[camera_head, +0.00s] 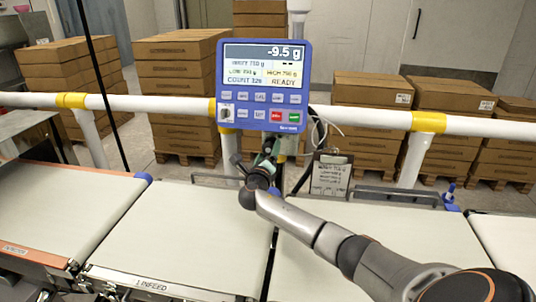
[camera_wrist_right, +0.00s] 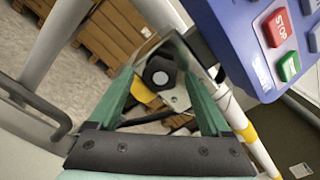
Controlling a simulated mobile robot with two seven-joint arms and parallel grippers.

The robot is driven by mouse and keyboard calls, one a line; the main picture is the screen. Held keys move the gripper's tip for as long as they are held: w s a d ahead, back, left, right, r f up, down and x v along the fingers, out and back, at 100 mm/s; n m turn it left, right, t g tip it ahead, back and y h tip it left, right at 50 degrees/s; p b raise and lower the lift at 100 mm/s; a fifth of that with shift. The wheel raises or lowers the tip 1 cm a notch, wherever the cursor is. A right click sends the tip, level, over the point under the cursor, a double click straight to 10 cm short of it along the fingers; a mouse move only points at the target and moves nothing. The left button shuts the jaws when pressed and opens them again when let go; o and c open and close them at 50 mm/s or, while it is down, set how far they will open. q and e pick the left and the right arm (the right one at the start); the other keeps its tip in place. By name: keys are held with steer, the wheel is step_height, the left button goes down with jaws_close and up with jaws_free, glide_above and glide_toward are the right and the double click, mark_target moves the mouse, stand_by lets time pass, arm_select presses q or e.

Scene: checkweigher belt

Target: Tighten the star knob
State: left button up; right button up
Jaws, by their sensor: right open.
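The star knob (camera_wrist_right: 160,72) is black with a pale grey centre and shows in the right wrist view, below the blue display unit. My right gripper (camera_wrist_right: 159,82) has its two green fingers spread, one on each side of the knob in that view. I cannot tell whether either finger touches it. In the head view my right gripper (camera_head: 266,159) is just below the display unit, and I cannot make out the knob behind it. My left gripper is not in view.
The blue display unit (camera_head: 262,118) reads -9.5 g and READY. A white rail (camera_head: 372,118) with yellow collars runs behind the pale belts (camera_head: 170,235). Stacked cartons (camera_head: 178,88) stand beyond the rail.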

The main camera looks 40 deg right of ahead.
steer(key=shift+w+d, duration=0.15)
jaws_close()
stand_by(0.7)
